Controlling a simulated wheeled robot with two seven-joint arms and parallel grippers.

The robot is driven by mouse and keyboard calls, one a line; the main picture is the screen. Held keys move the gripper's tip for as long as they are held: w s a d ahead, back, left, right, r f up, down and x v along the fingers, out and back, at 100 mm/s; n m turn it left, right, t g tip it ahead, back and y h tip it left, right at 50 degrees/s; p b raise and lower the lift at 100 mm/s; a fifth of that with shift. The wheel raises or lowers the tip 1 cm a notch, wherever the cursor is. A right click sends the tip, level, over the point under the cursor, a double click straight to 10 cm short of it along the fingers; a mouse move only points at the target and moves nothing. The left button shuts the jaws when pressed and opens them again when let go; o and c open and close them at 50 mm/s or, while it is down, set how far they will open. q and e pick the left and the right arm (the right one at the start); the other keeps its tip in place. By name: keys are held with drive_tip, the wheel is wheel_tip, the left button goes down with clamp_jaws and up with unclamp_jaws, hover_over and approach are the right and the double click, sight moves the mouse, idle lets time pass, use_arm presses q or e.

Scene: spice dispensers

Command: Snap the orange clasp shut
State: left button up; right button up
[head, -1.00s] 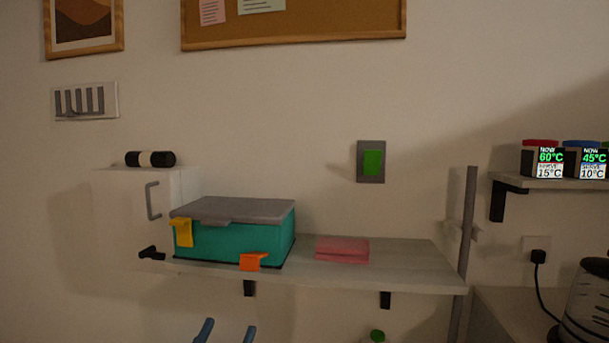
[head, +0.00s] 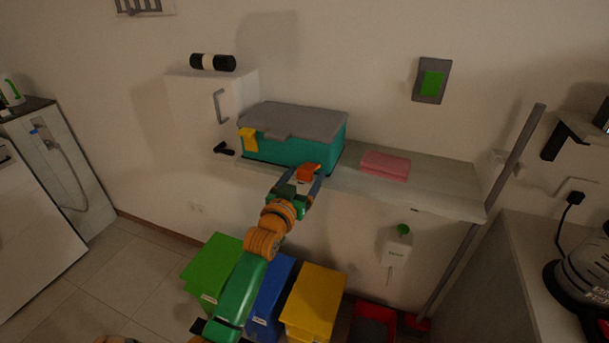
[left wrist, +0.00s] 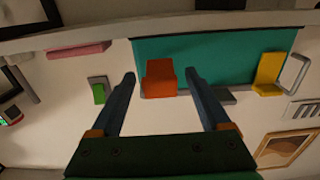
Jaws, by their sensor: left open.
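A teal box (head: 290,150) with a grey lid (head: 300,119) sits on the wall shelf, its lid down. A yellow clasp (head: 248,138) on the front's left part sits up at the lid's edge. My left gripper (head: 301,179) is open in front of the box, with its fingers on either side of the orange clasp. In the upside-down left wrist view, the orange clasp (left wrist: 161,78) shows between the open fingertips (left wrist: 160,75). I cannot tell whether they touch it. My right gripper is not in view.
Pink folded cloths (head: 386,165) lie on the shelf (head: 430,190) right of the box. A white cabinet (head: 190,105) with a handle stands on the left. A grey post (head: 500,200) rises at the shelf's right end. Coloured bins (head: 314,300) stand below.

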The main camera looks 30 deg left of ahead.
use_arm(q)
clamp_jaws()
idle(1.4)
